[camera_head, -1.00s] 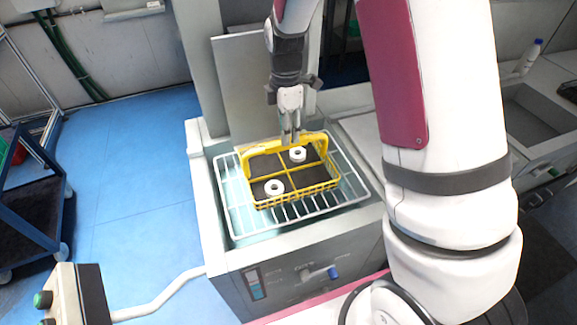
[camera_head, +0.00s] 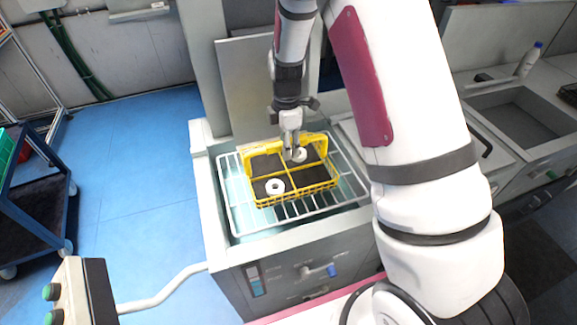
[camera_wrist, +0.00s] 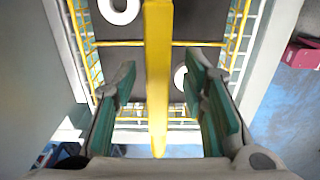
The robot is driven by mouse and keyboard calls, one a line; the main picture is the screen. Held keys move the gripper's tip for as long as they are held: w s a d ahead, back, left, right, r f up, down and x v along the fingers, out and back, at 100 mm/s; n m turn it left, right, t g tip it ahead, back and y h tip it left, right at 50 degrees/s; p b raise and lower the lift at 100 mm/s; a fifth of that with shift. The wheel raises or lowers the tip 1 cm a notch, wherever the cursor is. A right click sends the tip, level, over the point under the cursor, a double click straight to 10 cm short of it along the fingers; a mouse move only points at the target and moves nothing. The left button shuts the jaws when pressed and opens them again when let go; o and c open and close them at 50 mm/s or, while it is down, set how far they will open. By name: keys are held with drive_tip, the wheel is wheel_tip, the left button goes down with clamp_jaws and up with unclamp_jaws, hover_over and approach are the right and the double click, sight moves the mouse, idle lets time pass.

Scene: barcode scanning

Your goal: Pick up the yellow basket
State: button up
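The yellow basket (camera_head: 262,203) stands on a white wire rack in a grey machine in the head view. It has dividers, a dark floor and two white rings, one at front left (camera_head: 275,186) and one at back right (camera_head: 299,156). My gripper (camera_head: 291,155) points down at its raised handle. In the wrist view the yellow handle bar (camera_wrist: 158,75) runs between the two green-padded fingers of my gripper (camera_wrist: 166,115). The fingers are open, with a gap to the bar on both sides. The basket's floor and side walls show beyond them.
The white wire rack (camera_head: 236,221) surrounds the basket inside the machine (camera_head: 290,262). An upright grey panel (camera_head: 247,85) rises behind it. A sink counter (camera_head: 480,140) with a white bottle (camera_head: 529,59) is at right. A dark blue cart (camera_head: 35,225) stands at left on open blue floor.

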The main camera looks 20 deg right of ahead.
drive_tip(key=shift+f, duration=0.2)
idle(0.4)
clamp_jaws()
